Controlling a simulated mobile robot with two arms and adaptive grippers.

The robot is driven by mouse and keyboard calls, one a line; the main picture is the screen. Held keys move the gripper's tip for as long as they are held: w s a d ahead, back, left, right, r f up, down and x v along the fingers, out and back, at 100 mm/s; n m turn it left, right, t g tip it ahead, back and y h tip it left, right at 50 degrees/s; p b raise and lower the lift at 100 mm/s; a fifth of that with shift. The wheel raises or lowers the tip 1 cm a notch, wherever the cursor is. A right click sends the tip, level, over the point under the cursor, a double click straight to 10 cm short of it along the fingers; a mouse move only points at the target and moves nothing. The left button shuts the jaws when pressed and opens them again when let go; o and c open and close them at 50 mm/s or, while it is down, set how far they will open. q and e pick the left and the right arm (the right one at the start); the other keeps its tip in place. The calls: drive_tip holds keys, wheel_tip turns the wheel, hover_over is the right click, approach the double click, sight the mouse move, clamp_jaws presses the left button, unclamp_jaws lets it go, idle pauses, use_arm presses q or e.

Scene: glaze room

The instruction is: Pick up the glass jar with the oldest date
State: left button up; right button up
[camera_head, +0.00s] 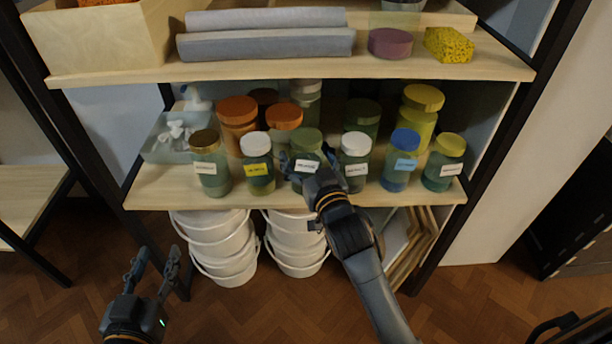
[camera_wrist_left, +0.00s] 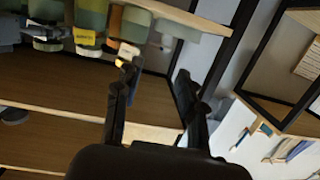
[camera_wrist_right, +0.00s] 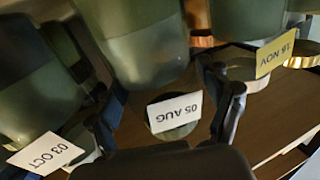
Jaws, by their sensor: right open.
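Several glass jars with dated labels stand in a front row on the middle shelf. The green-lidded jar (camera_head: 307,172) has a white label reading 05 AUG (camera_wrist_right: 174,112). My right gripper (camera_head: 311,176) is open in front of it, its fingers either side of the jar in the right wrist view; contact cannot be told. The white-lidded jar with a yellow label (camera_head: 258,176), left of it, reads 16 NOV (camera_wrist_right: 275,54). The white-lidded jar right of it (camera_head: 355,172) reads 03 OCT (camera_wrist_right: 45,153). The brown-lidded (camera_head: 211,180), blue-lidded (camera_head: 398,174) and yellow-lidded (camera_head: 441,174) jars have unreadable labels. My left gripper (camera_head: 155,255) is open and empty, low at left.
More jars, including an orange-lidded one (camera_head: 237,118), stand behind. A pale bin (camera_head: 160,150) is at the shelf's left end. The upper shelf (camera_head: 290,70) overhangs the jars. White buckets (camera_head: 226,262) are stacked below. Neighbouring jars leave little side room.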

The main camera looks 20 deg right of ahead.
drive_tip(key=c, duration=1.5)
drive_tip(key=shift+r, duration=0.15)
drive_tip(key=shift+c, duration=0.5)
drive_tip(key=shift+r, duration=0.2)
